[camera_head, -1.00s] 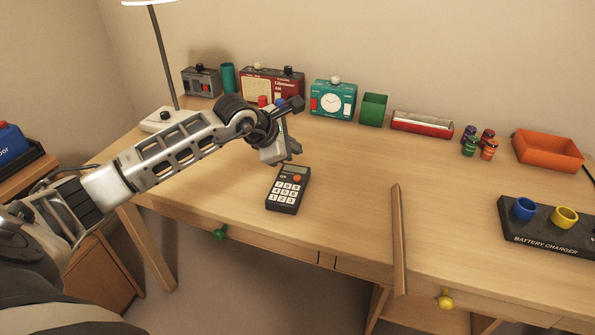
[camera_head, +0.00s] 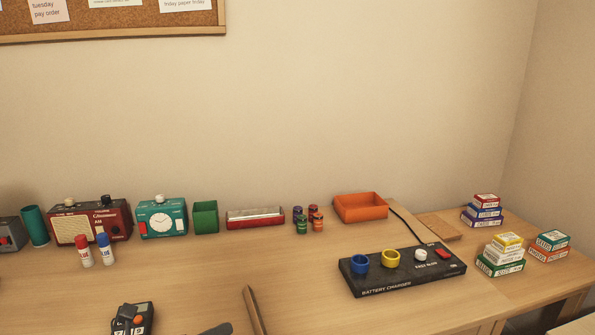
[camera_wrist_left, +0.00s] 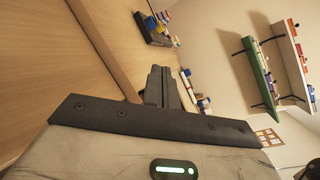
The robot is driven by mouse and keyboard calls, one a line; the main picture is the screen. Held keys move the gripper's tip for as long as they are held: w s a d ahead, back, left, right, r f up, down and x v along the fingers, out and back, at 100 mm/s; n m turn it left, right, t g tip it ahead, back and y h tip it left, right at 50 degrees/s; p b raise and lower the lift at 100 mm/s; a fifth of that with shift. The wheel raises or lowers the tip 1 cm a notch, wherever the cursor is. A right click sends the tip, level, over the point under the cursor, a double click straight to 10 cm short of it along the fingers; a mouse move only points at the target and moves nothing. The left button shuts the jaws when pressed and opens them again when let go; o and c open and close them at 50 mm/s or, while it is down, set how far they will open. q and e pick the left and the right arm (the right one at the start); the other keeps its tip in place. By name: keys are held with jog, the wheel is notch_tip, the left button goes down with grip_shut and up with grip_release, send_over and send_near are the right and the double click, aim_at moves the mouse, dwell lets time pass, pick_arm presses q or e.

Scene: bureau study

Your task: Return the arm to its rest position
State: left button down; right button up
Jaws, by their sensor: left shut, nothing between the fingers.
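My left gripper (camera_wrist_left: 161,88) is shut in the left wrist view, its two dark fingers together with nothing between them. In the head view only a dark piece that looks like part of my left gripper (camera_head: 217,329) shows at the bottom edge, right of the calculator. The dark calculator (camera_head: 144,320) with an orange button lies at the bottom edge, partly cut off. The rest of my left arm is out of the head view. My right gripper is not in view.
A wooden divider (camera_head: 255,311) rises at the desk's front. The battery charger (camera_head: 403,272) stands to the right, and small boxes (camera_head: 500,258) are stacked beyond it. Red and blue bottles (camera_head: 104,250) stand before the radio (camera_head: 90,222). The desk's middle (camera_head: 200,275) is clear.

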pick_arm(q)
jog(key=s+f+n+y, duration=0.4)
jog(key=s+f+n, duration=0.3)
jog(key=n, duration=1)
jog(key=s+f+n+y, duration=0.5)
jog(key=s+f+n, duration=0.2)
jog(key=n, duration=1.1)
jog(key=shift+s+d+g, duration=0.15)
jog(key=shift+s+g, duration=0.15)
jog(key=shift+s, duration=0.9)
jog(key=shift+f, duration=0.1)
